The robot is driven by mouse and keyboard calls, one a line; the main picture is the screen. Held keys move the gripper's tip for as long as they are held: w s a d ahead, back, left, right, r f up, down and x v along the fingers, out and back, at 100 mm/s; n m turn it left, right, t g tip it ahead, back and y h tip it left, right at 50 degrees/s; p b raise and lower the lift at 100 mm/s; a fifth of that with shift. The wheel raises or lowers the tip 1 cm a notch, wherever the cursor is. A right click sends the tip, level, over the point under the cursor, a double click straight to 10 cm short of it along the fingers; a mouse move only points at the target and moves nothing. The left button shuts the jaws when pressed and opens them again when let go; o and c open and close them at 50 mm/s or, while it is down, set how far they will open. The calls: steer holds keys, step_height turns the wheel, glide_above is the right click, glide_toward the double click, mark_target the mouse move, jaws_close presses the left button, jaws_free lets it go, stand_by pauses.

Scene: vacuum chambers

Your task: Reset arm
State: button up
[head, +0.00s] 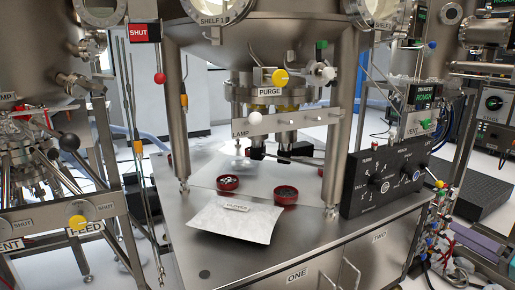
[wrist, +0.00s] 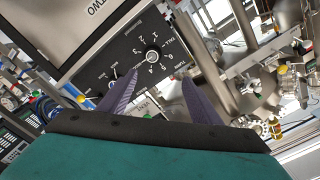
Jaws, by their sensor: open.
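My gripper (wrist: 160,78) shows in the wrist view, with its two grey-purple fingers spread apart and nothing between them. Behind the fingers is a black control box (wrist: 112,50) with a numbered dial, seen tilted. A gap between fingers and box cannot be judged. In the head view the same kind of black box (head: 360,196) stands on the right of the steel cabinet top.
Steel posts (head: 178,115) frame the chamber above. Pipes and valves crowd the right side. The cabinet top's front is clear.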

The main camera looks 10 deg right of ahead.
steer(key=w+a+f+m+g+y+p, duration=0.15)
steer(key=w+a+f+g+p, duration=0.45)
steer(key=w+a+f, duration=0.7)
steer(key=a+f+n+g+y+p, duration=0.1)
steer(key=a+f+g+p, duration=0.25)
steer(key=a+f, duration=0.4)
steer(key=a+f+g+y+p, duration=0.15)
steer(key=a+f+p, duration=0.3)
steer(key=a, duration=0.55)
steer(key=s+a+f+n+g+h+p, duration=0.1)
steer(key=s+a+f+g+p, duration=0.3)
steer(key=a, duration=0.3)
steer(key=s+a+f+n+g+h+p, duration=0.25)
steer(key=s+a+f+g, duration=0.2)
steer(key=a, duration=0.35)
steer(key=s+a+f+n+g+h+p, duration=0.1)
steer(key=s+a+h+p, duration=0.1)
steer(key=s, duration=0.5)
steer(key=s+a+f+n+g+h+p, duration=0.2)
steer(key=s+h+p, duration=0.1)
steer(key=s+p, duration=0.2)
steer(key=s, duration=0.2)
steer(key=shift+s+a+f, duration=0.3)
steer(key=shift+s, duration=0.1)
